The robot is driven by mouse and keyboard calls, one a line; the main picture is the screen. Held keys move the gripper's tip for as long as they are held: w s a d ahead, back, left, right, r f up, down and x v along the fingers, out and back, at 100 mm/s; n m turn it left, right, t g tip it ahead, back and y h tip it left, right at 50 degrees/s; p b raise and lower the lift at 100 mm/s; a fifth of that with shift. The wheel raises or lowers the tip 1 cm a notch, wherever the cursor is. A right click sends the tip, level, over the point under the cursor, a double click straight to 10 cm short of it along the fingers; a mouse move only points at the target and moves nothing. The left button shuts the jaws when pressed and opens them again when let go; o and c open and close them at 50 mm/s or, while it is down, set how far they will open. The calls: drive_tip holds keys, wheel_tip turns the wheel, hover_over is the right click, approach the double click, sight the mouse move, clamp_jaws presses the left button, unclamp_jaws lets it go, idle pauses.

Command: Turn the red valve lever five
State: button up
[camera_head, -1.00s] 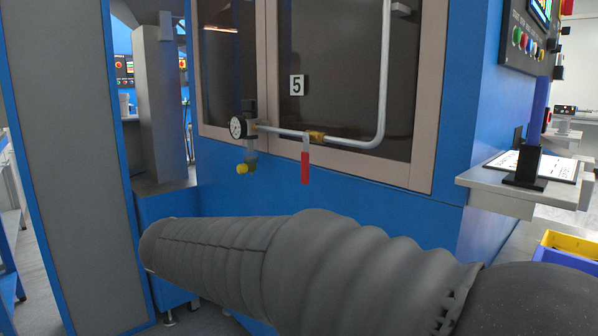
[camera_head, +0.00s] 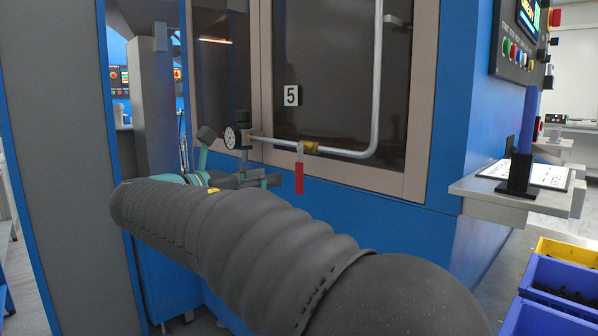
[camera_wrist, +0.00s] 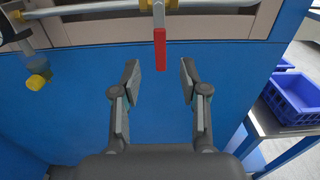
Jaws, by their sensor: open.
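The red valve lever (camera_head: 299,178) hangs straight down from the brass valve (camera_head: 308,148) on a grey pipe, below the number 5 plate (camera_head: 291,95). In the wrist view the red lever (camera_wrist: 160,50) is upright, above and between my gripper's fingertips. My gripper (camera_wrist: 158,80) is open and empty, with one finger on each side of the lever's line; no contact shows.
A pressure gauge (camera_head: 232,137) sits on the pipe to the left of the lever. A yellow knob (camera_wrist: 37,81) hangs below it. A blue panel (camera_wrist: 158,120) lies behind the lever. Blue bins (camera_wrist: 298,96) stand at the right.

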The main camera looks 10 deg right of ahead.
sight(297, 171)
drive_tip(key=x, duration=1)
clamp_jaws()
